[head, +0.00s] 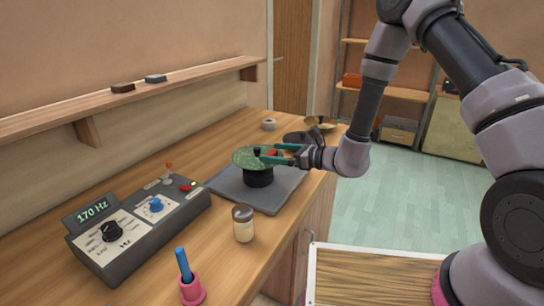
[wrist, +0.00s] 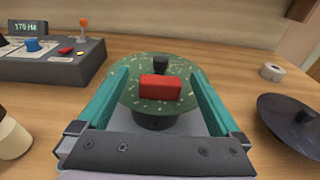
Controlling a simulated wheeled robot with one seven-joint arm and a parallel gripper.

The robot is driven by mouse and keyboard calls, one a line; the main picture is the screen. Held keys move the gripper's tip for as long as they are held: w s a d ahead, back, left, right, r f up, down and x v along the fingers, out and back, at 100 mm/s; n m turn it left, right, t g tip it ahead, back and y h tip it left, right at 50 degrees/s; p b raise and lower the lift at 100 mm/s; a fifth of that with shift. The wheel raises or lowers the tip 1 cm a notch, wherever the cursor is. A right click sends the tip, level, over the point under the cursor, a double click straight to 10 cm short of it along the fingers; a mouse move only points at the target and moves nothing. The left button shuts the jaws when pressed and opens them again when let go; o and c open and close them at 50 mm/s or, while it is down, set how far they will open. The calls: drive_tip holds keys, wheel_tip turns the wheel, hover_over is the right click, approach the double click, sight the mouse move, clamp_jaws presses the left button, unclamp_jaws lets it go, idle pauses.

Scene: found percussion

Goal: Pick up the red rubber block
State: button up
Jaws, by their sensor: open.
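The red rubber block (wrist: 161,87) lies on the green speckled round plate (wrist: 132,97), in front of the black knob at the plate's centre. In the head view only a small part of the block (head: 272,152) shows beside my gripper. The plate (head: 246,156) sits on a black round stand (head: 258,177) on a grey mat. My gripper (wrist: 161,82) is open, with its green fingers on the left and right of the block and visible gaps on both sides. It also shows in the head view (head: 275,154), reaching in from the right.
A grey control box (head: 140,229) reading 170 Hz stands at left. A jar (head: 243,224) and a pink holder with a blue-handled tool (head: 192,287) stand nearer. A dark disc (wrist: 295,122) and a tape roll (wrist: 271,71) are to the right in the wrist view.

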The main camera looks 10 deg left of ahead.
drive_tip(key=x, duration=0.4)
drive_tip(key=shift+w+a+f, duration=0.15)
drive_tip(key=shift+a, duration=0.15)
drive_tip(key=c, duration=1.4)
